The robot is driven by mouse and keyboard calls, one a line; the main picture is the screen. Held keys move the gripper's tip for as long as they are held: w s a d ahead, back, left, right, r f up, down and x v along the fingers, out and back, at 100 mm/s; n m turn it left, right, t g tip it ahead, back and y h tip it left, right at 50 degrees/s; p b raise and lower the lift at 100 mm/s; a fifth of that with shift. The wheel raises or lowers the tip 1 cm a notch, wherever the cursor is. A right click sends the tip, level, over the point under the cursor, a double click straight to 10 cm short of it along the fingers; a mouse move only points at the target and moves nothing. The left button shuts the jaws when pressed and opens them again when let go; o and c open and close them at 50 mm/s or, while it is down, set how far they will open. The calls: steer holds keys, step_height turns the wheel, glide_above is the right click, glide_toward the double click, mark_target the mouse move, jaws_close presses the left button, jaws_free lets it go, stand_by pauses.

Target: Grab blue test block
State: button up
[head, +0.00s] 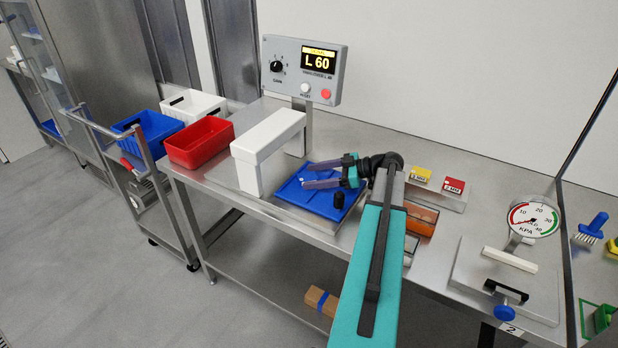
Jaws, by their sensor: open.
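I cannot make out a blue test block; my arm hides part of the bench. A yellow block (421,174) and a red block (453,186), both labelled, sit on a metal stand (436,199) right of my arm. My gripper (307,176) is open, its two fingers pointing left over a blue mat or tray (319,203). Nothing shows clearly between the fingers. A small black piece (339,200) is on or above the blue surface, below the gripper.
A white arch (266,145), a red bin (199,143) and a display panel (303,69) stand left and behind. Orange containers (421,218) lie right of my arm. A pressure gauge device (534,219) stands farther right. The back of the bench is clear.

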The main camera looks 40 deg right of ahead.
mark_target(315, 176)
steer(key=c, duration=1.4)
steer(key=shift+r, duration=0.1)
steer(key=shift+r+b, duration=1.2)
steer(key=shift+r, duration=3.7)
